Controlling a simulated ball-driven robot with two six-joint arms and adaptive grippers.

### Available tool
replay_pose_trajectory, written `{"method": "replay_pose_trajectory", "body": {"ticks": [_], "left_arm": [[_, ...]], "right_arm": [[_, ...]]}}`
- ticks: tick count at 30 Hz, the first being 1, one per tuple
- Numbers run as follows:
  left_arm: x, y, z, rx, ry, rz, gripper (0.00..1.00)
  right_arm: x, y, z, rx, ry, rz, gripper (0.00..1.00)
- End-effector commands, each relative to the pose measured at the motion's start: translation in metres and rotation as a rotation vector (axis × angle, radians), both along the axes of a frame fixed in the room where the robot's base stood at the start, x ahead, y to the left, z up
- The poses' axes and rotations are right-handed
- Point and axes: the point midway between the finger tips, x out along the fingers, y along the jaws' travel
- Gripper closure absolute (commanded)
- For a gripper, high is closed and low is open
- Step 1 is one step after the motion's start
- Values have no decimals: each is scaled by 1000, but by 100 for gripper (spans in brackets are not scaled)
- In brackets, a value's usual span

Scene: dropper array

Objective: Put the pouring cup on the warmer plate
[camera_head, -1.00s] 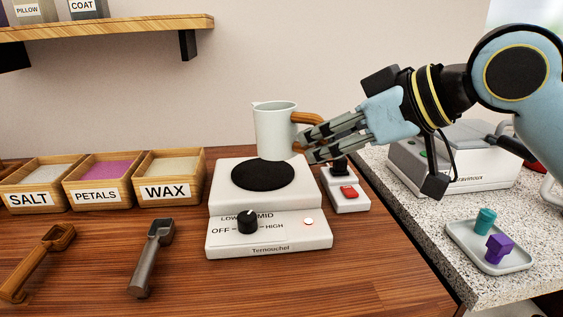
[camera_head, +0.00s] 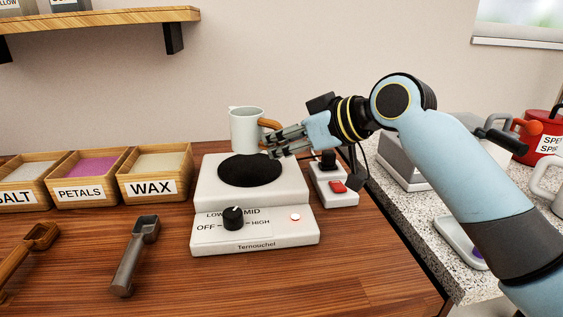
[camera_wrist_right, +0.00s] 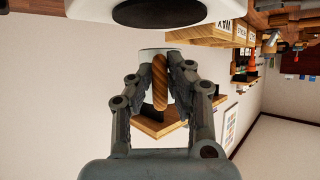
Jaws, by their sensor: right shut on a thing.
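The white pouring cup (camera_head: 246,130), with a wooden handle (camera_head: 270,123), is upright at the back edge of the warmer's round black plate (camera_head: 250,172). I cannot tell whether it is above the plate or just behind it. My right gripper (camera_head: 272,142) comes from the right and is shut on the handle. In the right wrist view, which is upside down, the handle (camera_wrist_right: 160,85) is between the fingers, with part of the white cup (camera_wrist_right: 160,52) behind it. The white warmer (camera_head: 208,190) has a black knob (camera_head: 233,218) and a lit light (camera_head: 295,216). My left gripper is out of view.
A switch box with a red button (camera_head: 338,187) stands right of the warmer. Wooden bins, including one marked WAX (camera_head: 151,188), are at the left. A grey scoop (camera_head: 130,265) lies in front of them. A speckled counter (camera_head: 405,205) is at the right.

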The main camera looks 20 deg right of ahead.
Motion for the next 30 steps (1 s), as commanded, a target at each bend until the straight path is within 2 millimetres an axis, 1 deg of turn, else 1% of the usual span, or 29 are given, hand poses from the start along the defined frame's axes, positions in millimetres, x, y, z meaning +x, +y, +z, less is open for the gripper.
{"method": "replay_pose_trajectory", "body": {"ticks": [2, 9, 20, 21, 26, 30], "left_arm": [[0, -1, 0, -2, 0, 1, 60], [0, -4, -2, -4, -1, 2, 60], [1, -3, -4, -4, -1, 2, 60], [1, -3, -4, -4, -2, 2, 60], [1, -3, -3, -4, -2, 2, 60], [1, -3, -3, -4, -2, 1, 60]], "right_arm": [[1, 0, -4, 1, 1, 0, 100], [0, 0, -38, 1, 3, -1, 100], [0, 0, -42, 0, 0, -1, 100], [0, 0, -44, -1, 1, -1, 84], [0, 0, -43, -1, 1, -1, 63], [0, 0, -43, -1, 1, -1, 61]]}}
